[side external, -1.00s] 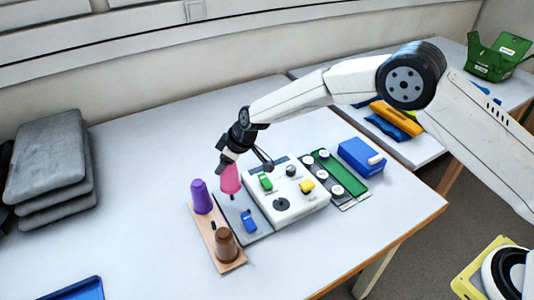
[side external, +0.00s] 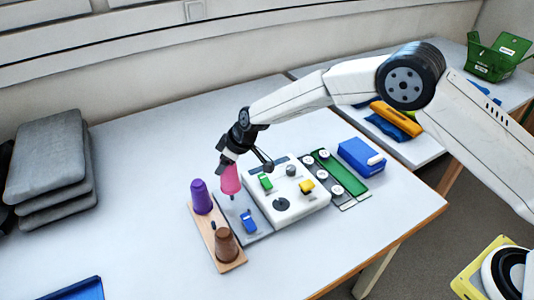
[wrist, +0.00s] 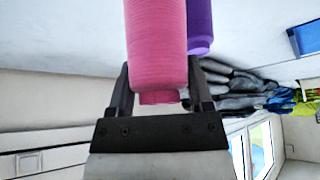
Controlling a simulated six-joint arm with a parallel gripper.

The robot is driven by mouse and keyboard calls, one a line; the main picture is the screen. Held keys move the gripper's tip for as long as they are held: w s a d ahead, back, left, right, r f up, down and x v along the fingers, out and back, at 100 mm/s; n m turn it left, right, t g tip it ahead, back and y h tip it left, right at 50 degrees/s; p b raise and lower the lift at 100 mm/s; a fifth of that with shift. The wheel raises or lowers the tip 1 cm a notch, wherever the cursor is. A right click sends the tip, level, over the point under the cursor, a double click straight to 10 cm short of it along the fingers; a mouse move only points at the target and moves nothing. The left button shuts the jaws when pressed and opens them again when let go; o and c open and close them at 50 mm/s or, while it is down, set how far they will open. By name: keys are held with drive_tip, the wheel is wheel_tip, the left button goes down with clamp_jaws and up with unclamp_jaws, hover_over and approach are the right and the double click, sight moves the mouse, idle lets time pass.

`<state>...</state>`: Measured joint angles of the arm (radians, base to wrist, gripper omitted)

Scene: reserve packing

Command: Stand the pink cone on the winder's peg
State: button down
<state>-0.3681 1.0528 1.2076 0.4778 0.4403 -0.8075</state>
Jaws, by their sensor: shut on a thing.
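The pink cone (side external: 231,179) is held in my gripper (side external: 227,163), above the grey plate (side external: 260,233) at the left of the white winder (side external: 288,196). In the wrist view the pink cone (wrist: 157,45) sits between the two fingers of my gripper (wrist: 160,88). A short dark peg (side external: 232,197) shows directly under the cone's lower end. I cannot tell whether the cone is around the peg's top or just above it. The cone looks nearly upright.
A wooden board (side external: 230,262) close by on the left carries a purple cone (side external: 201,197), a brown cone (side external: 226,244) and a bare peg between them. A blue clip (side external: 249,222) is on the plate. A green board (side external: 341,174) and blue box (side external: 360,156) stand right.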

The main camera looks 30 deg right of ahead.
drive_tip(key=shift+f, duration=2.55)
idle(2.2)
unclamp_jaws()
drive_tip(key=shift+r, duration=0.15)
idle(0.5)
wheel_tip(320, 180, up, 11)
drive_tip(key=shift+f, duration=0.2)
idle(1.7)
